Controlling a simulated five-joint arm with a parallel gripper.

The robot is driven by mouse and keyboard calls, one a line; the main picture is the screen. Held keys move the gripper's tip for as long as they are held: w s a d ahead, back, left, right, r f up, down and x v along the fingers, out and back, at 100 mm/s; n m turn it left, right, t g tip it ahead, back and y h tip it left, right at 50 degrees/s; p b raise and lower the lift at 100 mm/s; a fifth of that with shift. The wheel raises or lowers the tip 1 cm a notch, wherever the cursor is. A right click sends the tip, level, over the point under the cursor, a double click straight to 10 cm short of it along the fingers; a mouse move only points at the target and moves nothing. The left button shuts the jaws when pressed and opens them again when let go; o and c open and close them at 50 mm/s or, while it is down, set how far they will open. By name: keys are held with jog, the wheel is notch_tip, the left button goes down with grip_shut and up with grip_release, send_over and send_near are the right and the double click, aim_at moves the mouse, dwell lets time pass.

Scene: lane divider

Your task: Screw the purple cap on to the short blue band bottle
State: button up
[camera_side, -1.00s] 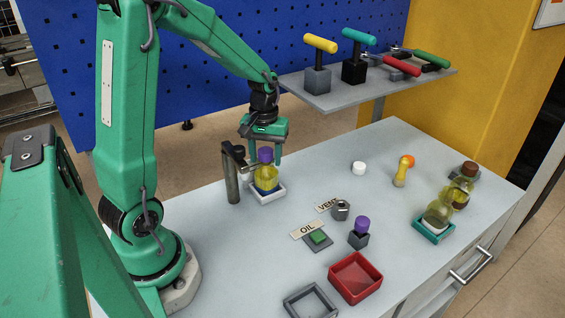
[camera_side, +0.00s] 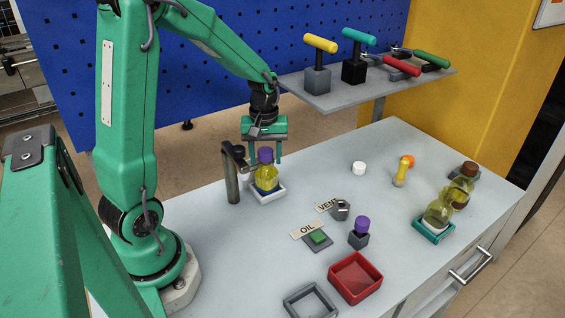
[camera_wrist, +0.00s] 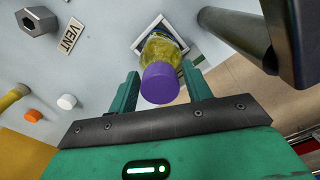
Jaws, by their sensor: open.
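The short bottle (camera_side: 266,177) holds yellow liquid, has a blue band, and stands upright in a white square holder (camera_side: 274,196). A purple cap (camera_side: 265,155) sits on its top; how tightly it is seated I cannot tell. In the wrist view the cap (camera_wrist: 160,84) shows between the two fingers of my gripper (camera_wrist: 160,92), with gaps on both sides. My gripper points down over the bottle and is open. The bottle's lower part (camera_wrist: 161,48) is partly hidden by the cap in the wrist view.
A dark post with an arm (camera_side: 232,178) stands close left of the bottle. Another purple-topped piece (camera_side: 362,224) stands in a dark block.

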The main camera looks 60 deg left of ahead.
jog(key=c, duration=0.6)
jog(key=shift+m, duration=0.9)
jog(key=shift+m, duration=1.2)
jog(key=shift+m, duration=0.8)
